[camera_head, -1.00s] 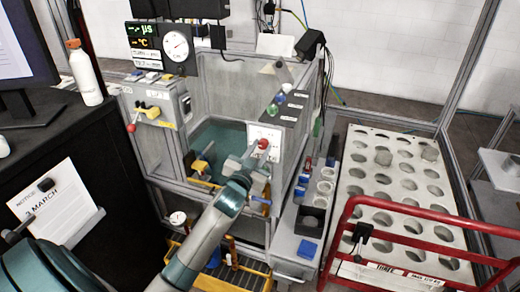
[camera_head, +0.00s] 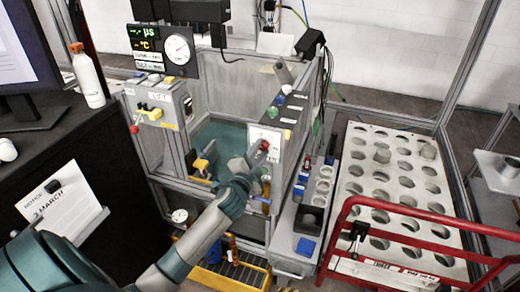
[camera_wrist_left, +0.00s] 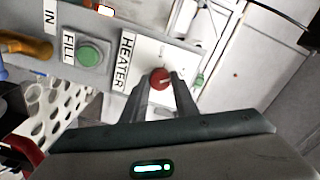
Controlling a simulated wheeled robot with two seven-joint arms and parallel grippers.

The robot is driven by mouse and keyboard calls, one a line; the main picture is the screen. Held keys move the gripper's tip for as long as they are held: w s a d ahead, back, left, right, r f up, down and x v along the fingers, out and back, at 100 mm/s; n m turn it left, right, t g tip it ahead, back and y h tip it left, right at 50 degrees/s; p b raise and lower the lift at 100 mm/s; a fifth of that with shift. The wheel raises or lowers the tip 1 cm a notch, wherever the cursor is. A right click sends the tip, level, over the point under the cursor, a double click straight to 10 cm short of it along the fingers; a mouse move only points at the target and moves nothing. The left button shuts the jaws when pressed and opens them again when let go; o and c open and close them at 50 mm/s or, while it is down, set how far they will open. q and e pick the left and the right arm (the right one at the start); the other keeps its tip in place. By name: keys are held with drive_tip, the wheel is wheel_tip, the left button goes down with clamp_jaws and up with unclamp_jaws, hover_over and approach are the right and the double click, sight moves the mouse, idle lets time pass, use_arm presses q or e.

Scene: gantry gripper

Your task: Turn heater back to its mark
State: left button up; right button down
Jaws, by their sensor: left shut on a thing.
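The heater knob is a small red round knob with a pale line on it, on a white plate labelled HEATER (camera_wrist_left: 127,62) in the left wrist view. My left gripper (camera_wrist_left: 160,92) has its two dark fingers on either side of the red knob (camera_wrist_left: 160,77) and is shut on it. In the head view the red knob (camera_head: 264,145) shows at the tip of my left gripper (camera_head: 255,156), on the front of the tank's right-hand panel. The mark around the knob is too small to make out. My right gripper is not in view.
A green FILL button (camera_wrist_left: 90,54) sits beside the heater plate. A white tray with round holes (camera_head: 400,185) and a red rail (camera_head: 420,228) stand at the right. A dark desk (camera_head: 90,140) with a bottle (camera_head: 87,77) is at the left.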

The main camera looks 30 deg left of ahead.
use_arm(q)
drive_tip(key=shift+m, duration=0.7)
drive_tip(key=o, duration=1.1)
drive_tip(key=shift+c, duration=0.2)
drive_tip(key=shift+s+d+f, duration=0.1)
drive_tip(key=shift+s+d, duration=0.05)
drive_tip(key=shift+s, duration=0.35)
drive_tip(key=b+v, duration=0.4)
drive_tip(key=v, duration=1.2)
drive_tip(key=shift+s, duration=0.2)
